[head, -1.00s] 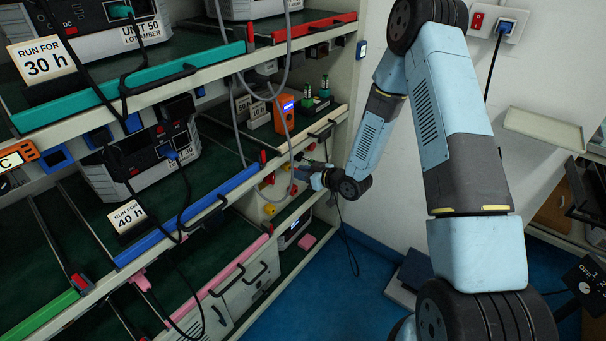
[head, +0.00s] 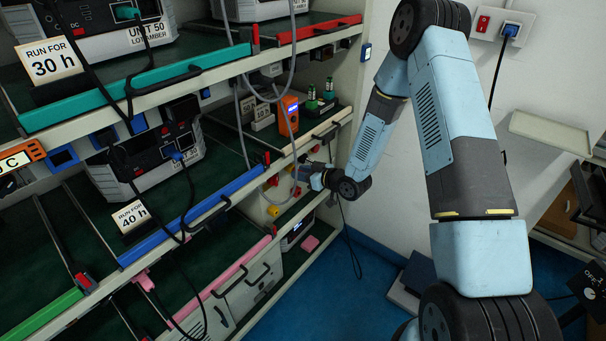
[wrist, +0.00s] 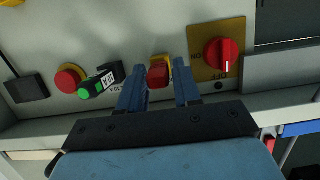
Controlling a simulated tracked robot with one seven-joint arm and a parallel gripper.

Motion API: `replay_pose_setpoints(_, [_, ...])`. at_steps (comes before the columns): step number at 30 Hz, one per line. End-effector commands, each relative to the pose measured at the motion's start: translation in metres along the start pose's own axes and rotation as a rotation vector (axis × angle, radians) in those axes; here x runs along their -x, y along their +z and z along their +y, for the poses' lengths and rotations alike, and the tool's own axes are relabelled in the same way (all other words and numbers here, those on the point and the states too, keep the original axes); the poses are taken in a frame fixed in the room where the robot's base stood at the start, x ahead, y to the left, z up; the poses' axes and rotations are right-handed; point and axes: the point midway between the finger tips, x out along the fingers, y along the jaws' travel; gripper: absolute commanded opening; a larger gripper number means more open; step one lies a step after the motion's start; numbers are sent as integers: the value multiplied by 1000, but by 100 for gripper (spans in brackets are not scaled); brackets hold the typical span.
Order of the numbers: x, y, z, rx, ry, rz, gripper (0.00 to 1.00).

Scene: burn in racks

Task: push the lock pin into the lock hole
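In the wrist view, the two blue fingers of my gripper (wrist: 161,82) stand on either side of a red block (wrist: 159,75), which looks like the lock pin. The fingers appear to close on its sides, with almost no gap. A yellow part (wrist: 160,59) shows just behind the block against the grey panel; the lock hole is hidden. In the head view my gripper (head: 308,176) is at the panel in the rack's right end, too small there to show its hold.
Left of the fingers are a green-tipped plug (wrist: 85,92) and a red button (wrist: 69,78). Right is a red rotary switch (wrist: 221,54) on a yellow plate. In the head view, an orange meter (head: 289,115) stands on the shelf above; blue floor (head: 300,285) is clear below.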

Motion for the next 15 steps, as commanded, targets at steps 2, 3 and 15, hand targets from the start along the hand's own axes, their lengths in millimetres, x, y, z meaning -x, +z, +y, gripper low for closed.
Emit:
replay_pose_setpoints(2, [0, 0, 0, 0, 0, 0, 41])
replay_pose_setpoints(3, [0, 0, 0, 0, 0, 0, 44])
replay_pose_setpoints(15, [2, 0, 0, 0, 1, 0, 54])
